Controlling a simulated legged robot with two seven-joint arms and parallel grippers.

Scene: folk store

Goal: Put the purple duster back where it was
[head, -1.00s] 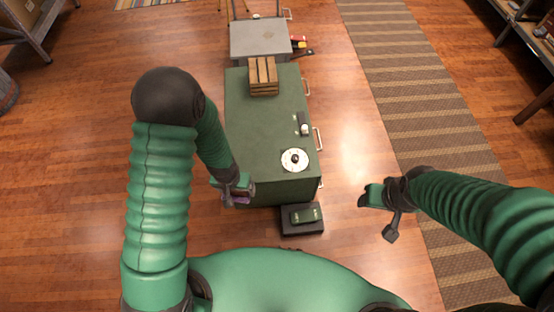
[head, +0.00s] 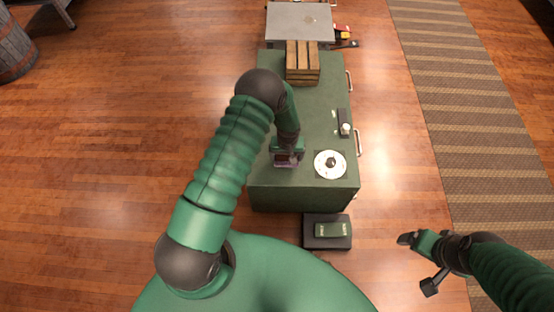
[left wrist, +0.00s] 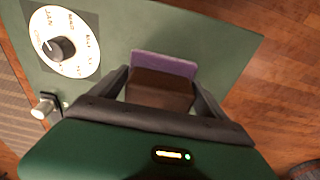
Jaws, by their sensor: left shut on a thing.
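The purple duster, a brown block with a purple edge, shows in the left wrist view (left wrist: 165,66). My left gripper (head: 286,158) is shut on it, and the gripper's fingers flank the brown block (left wrist: 158,90). In the head view the gripper is over the near left part of the green cabinet top (head: 268,176), left of a round white dial. I cannot tell if the duster touches the top. My right gripper (head: 418,240) hangs right of the cabinet, over the floor, with no object visible in it; its jaws are too unclear to judge.
The white dial (head: 322,171) with a dark knob also shows in the left wrist view (left wrist: 50,58). A dark device (head: 344,121) lies near the right edge. A wooden crate (head: 302,63) stands at the back. A dark box (head: 311,232) stands in front of the cabinet.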

